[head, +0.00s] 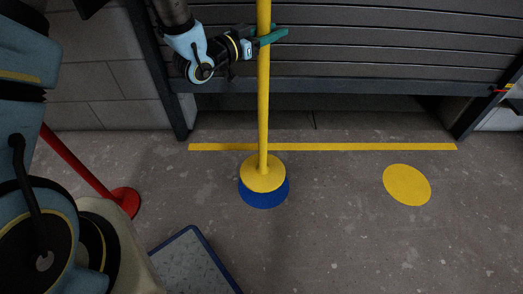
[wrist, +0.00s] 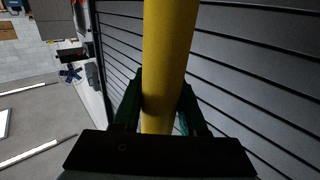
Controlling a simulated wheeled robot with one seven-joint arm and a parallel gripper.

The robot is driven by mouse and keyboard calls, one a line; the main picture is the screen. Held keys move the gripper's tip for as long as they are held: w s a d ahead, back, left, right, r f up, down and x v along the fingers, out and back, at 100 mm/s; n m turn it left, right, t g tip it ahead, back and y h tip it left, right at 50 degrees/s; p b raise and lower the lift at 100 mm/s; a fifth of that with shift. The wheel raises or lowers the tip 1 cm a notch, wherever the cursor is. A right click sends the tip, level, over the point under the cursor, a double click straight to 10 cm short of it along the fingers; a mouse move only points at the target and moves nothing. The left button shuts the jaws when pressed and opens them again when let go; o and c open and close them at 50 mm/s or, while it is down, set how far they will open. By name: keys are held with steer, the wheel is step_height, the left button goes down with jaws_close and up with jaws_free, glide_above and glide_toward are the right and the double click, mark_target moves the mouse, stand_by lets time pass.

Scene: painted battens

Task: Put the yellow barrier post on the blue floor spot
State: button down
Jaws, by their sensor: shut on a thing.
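The yellow barrier post (head: 263,110) stands upright in the head view, with a round yellow base (head: 263,174). Its base overlaps the blue floor spot (head: 264,201) and hides the far part of it; a blue crescent shows on the near side. I cannot tell whether the base touches the floor or hangs slightly above it. My gripper (head: 268,40), with green fingers, is shut on the pole high above the base. In the wrist view the pole (wrist: 168,50) runs between the fingers (wrist: 160,108).
A yellow floor spot (head: 407,185) lies to the right. A yellow line (head: 330,147) runs along the floor before a grey slatted shutter (head: 390,45). A red post (head: 125,201) stands at left. A blue-edged grey panel (head: 192,265) lies at the bottom. Floor between the spots is clear.

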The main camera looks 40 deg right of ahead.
step_height(320, 180, down, 10)
steer(key=b, duration=0.1)
steer(key=shift+s+d+r, duration=0.15)
steer(key=shift+s+d, duration=0.1)
steer(key=shift+s, duration=0.1)
stand_by(0.4)
steer(key=shift+b, duration=0.35)
steer(key=c, duration=0.9)
jaws_free()
steer(key=shift+f, duration=0.35)
steer(key=o, duration=0.5)
steer(key=shift+c, duration=0.2)
steer(key=shift+r, duration=0.1)
steer(key=a, duration=1.2)
steer(key=shift+s, duration=0.15)
